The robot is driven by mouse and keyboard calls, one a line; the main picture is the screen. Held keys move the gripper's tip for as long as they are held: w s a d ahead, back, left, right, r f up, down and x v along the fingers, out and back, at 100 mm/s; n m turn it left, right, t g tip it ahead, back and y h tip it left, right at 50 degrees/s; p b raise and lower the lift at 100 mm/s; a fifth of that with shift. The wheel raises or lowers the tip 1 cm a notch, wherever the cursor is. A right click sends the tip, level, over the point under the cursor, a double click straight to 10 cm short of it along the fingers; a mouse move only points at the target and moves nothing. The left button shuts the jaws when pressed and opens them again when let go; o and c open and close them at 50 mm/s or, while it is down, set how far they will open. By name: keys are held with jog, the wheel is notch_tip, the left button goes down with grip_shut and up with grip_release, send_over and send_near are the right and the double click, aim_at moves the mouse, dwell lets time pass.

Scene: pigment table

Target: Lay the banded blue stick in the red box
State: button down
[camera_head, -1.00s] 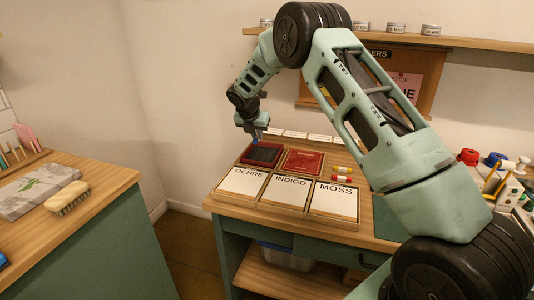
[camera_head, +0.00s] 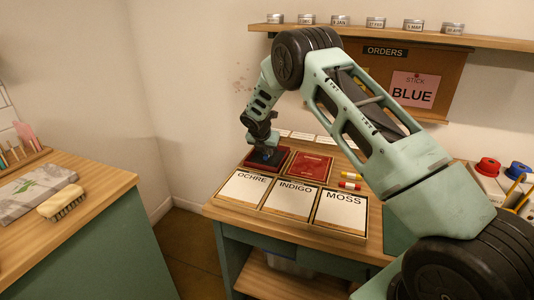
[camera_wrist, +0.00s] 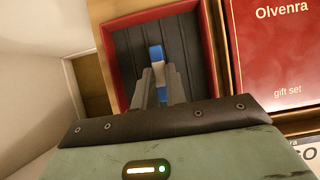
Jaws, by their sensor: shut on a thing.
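The banded blue stick (camera_wrist: 156,53) is blue with a pale band. My gripper (camera_wrist: 158,85) is shut on it, and the stick shows between and beyond the fingertips in the wrist view. The red box (camera_wrist: 113,62) is open, with a dark grooved lining, and lies under the gripper and stick. In the head view the red box (camera_head: 252,163) stands at the back left of the table, and my gripper (camera_head: 267,154) is down at it. I cannot tell whether the stick touches the lining.
A red lid marked "gift set" (camera_wrist: 268,45) lies right of the box; it also shows in the head view (camera_head: 310,167). White cards marked OCHRE (camera_head: 241,188), INDIGO (camera_head: 291,197) and MOSS (camera_head: 341,210) lie in front. Two small sticks (camera_head: 350,180) lie to the right.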

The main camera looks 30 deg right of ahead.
jog(key=shift+f, duration=0.65)
jog(key=shift+f, duration=0.1)
jog(key=c, duration=1.4)
grip_release()
jog(key=shift+c, duration=0.2)
